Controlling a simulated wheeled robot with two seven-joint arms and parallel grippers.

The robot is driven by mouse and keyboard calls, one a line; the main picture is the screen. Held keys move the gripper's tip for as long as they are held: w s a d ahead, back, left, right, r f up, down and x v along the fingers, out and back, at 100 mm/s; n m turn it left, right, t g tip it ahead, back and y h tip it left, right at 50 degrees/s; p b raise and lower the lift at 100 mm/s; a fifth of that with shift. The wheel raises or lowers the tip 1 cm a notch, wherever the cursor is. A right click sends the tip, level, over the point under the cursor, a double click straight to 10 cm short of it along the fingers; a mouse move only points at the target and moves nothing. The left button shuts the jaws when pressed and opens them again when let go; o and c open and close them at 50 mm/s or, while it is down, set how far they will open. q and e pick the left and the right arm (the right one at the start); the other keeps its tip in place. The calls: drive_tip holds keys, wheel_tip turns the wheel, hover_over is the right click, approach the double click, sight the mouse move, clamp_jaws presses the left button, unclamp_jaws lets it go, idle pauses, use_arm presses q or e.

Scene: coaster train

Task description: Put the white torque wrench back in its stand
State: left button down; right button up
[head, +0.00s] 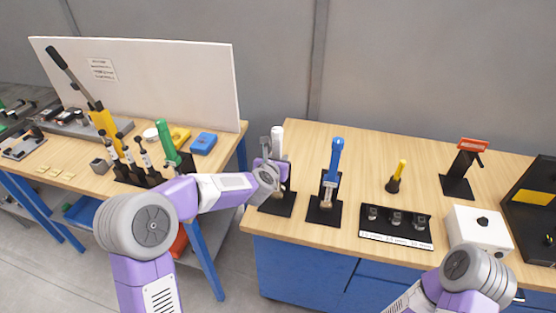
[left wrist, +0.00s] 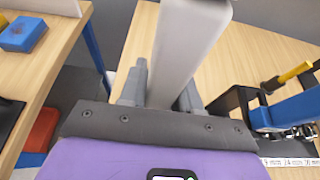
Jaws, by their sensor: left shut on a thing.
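The white torque wrench (head: 277,140) stands roughly upright at the left end of the right-hand workbench. My left gripper (head: 273,165) is shut on it, and its white handle (left wrist: 188,45) fills the space between the fingers (left wrist: 162,92) in the left wrist view. A black stand base (head: 277,207) lies on the bench right below my gripper. My gripper and arm hide the lower part of the wrench, so I cannot tell whether it touches the stand. My right gripper is out of view; only part of its arm shows at the lower right.
A blue torque wrench (head: 334,158) stands in its own black stand (head: 324,212) just to the right. Beyond it are a yellow-handled tool (head: 398,172), a black socket tray (head: 388,237) and a white box (head: 478,232). A gap separates this bench from the left bench (head: 75,180).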

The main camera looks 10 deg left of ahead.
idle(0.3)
use_arm(q)
drive_tip(key=c, duration=0.7)
unclamp_jaws()
drive_tip(key=shift+f, duration=0.3)
drive_tip(key=shift+b+v, duration=0.55)
drive_tip(key=shift+v, duration=3.35)
